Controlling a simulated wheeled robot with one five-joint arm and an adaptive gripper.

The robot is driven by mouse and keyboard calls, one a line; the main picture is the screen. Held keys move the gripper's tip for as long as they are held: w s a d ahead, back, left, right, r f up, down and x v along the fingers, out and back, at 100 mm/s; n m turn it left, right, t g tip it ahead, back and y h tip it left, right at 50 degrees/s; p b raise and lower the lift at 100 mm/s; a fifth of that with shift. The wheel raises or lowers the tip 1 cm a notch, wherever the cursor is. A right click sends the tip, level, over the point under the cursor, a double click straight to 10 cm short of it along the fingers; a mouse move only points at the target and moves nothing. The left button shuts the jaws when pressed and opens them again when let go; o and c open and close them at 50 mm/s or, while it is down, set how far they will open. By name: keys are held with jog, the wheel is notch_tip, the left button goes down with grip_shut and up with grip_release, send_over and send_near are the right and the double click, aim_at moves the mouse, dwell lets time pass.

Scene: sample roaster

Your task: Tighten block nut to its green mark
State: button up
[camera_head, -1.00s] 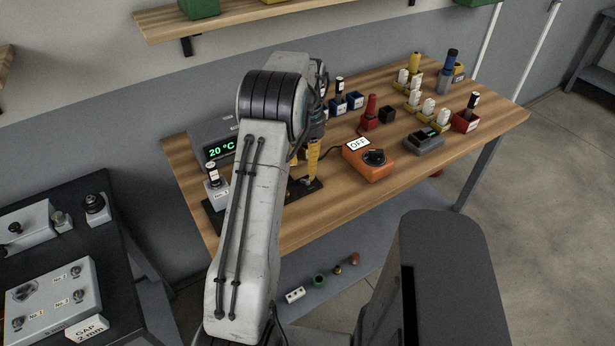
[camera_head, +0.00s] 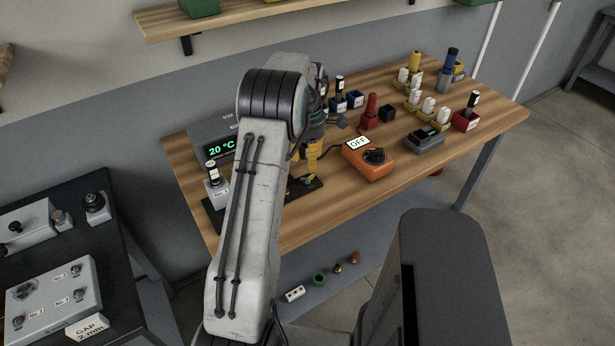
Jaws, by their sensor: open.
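My gripper (camera_head: 326,126) is over the middle of the wooden bench, partly hidden behind my arm. It is open, with a dark finger spread out to the right. An upright yellow tool-like piece (camera_head: 313,156) stands just below it, over a black plate (camera_head: 298,193); I cannot tell whether the gripper touches it. A small yellow and grey part (camera_head: 307,180) is at its foot. I cannot make out the block nut or a green mark; my arm covers part of the plate.
A grey unit (camera_head: 213,139) reads 20 °C. An orange box (camera_head: 369,160) with a knob and OFF sign is right of the plate. Blue, red and yellow holders stand further back. A grey device (camera_head: 424,142) is at right.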

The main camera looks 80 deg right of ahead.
aim_at(307, 177)
jog(key=shift+n, duration=0.7)
jog(key=shift+f, duration=0.15)
jog(key=shift+f+p, duration=0.6)
jog(key=shift+f, duration=2.95)
jog(key=shift+o, duration=0.2)
grip_shut()
